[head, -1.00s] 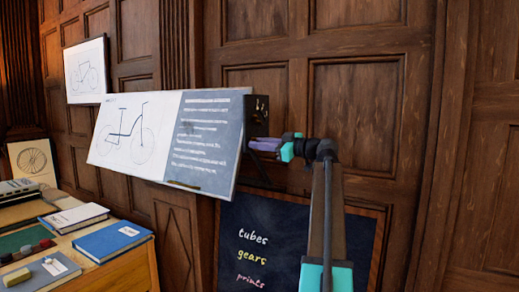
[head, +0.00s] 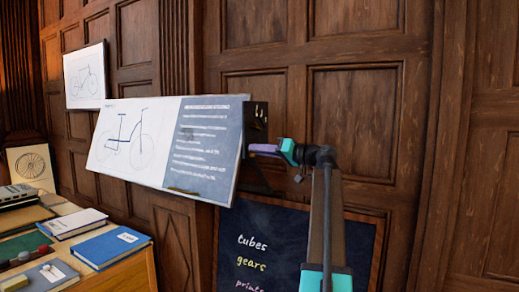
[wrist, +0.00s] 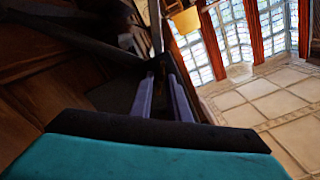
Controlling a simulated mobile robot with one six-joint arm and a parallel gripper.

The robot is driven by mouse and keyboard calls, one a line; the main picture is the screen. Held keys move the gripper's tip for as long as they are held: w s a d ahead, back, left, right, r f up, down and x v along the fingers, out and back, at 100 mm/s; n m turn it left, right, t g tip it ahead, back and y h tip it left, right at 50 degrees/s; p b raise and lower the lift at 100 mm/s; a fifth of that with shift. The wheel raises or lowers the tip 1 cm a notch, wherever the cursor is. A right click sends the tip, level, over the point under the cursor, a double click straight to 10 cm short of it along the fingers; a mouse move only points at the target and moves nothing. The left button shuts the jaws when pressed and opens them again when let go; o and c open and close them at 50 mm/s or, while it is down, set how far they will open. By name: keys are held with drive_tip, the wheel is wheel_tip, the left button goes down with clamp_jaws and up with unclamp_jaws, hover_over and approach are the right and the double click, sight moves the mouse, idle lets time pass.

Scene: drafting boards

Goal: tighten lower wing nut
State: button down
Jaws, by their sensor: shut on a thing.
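The drafting board (head: 212,140) is tilted, with a bicycle drawing on its left and a dark lettered sheet on its right. A dark bracket (head: 257,118) sits at its right edge. Small pale marks show on the bracket's upper part, too small to make out. My gripper (head: 252,148) reaches in from the right, its purple fingers at the lower part of the bracket. In the wrist view my gripper (wrist: 160,68) has its fingers nearly parallel, their tips against dark hardware. They are shut on the lower wing nut, which the fingers and shadow hide.
A chalkboard (head: 290,235) with words stands below the board. A desk with a blue book (head: 110,245) is at lower left. A second board (head: 85,76) hangs further back. Wood panelling is close behind. The wrist view shows tiled floor (wrist: 260,100) and windows.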

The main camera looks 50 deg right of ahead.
drive_tip(key=m+p, duration=0.5)
drive_tip(key=m, duration=0.5)
drive_tip(key=shift+d+p, duration=0.15)
drive_tip(key=shift+p, duration=0.15)
drive_tip(key=shift+f+m, duration=0.1)
drive_tip(key=shift+m, duration=0.3)
drive_tip(key=c, duration=1.7)
unclamp_jaws()
drive_tip(key=shift+c, duration=0.2)
drive_tip(key=shift+f, duration=0.1)
drive_tip(key=b+v, duration=0.3)
drive_tip(key=v, duration=1.1)
drive_tip(key=shift+w, duration=0.1)
